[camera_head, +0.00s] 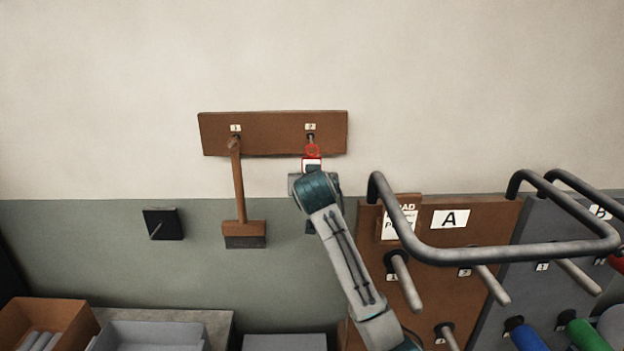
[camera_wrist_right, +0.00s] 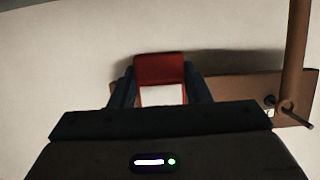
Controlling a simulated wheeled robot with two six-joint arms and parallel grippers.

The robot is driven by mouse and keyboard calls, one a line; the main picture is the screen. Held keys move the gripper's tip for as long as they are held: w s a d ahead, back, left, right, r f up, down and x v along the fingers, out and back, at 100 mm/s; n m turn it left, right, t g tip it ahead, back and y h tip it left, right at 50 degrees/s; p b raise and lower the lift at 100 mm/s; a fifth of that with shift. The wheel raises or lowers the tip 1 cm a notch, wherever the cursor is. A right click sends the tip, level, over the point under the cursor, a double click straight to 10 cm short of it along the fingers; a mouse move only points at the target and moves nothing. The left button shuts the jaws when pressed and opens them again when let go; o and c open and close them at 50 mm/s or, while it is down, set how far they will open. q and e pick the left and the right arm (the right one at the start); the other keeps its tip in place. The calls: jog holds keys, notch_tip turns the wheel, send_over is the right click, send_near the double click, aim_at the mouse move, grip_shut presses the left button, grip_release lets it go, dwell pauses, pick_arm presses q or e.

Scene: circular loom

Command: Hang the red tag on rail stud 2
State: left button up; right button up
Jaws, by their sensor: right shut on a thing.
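The red tag (camera_head: 312,164), with a white face and a red ring on top, is upright just below rail stud 2 (camera_head: 311,138) in the head view. I cannot tell whether its ring is around the stud or only in front of it. My right gripper (camera_head: 312,175) is shut on the tag's lower part. In the right wrist view the red tag (camera_wrist_right: 160,68) sits between the two dark fingers of the right gripper (camera_wrist_right: 160,80). The brown wooden rail (camera_head: 270,135) is on the wall, with plates marked 1 and 2. My left gripper is not in view.
A brush (camera_head: 240,190) hangs from stud 1, left of the tag. A small black plate (camera_head: 163,224) is on the wall lower left. A grey bent tube (camera_head: 480,252) and board A (camera_head: 480,217) stand right of my arm. Wall above the rail is clear.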

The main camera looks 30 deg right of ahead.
jog(key=shift+w+d, duration=0.2)
jog(key=shift+w, duration=0.1)
dwell(0.4)
jog(key=shift+w+d, duration=0.4)
jog(key=shift+w, duration=0.2)
jog(key=shift+w, duration=0.1)
jog(key=shift+w+d, duration=0.15)
jog(key=shift+w, duration=0.05)
dwell(0.3)
jog(key=shift+f, duration=0.2)
jog(key=o, duration=1.2)
jog(key=shift+c, duration=0.2)
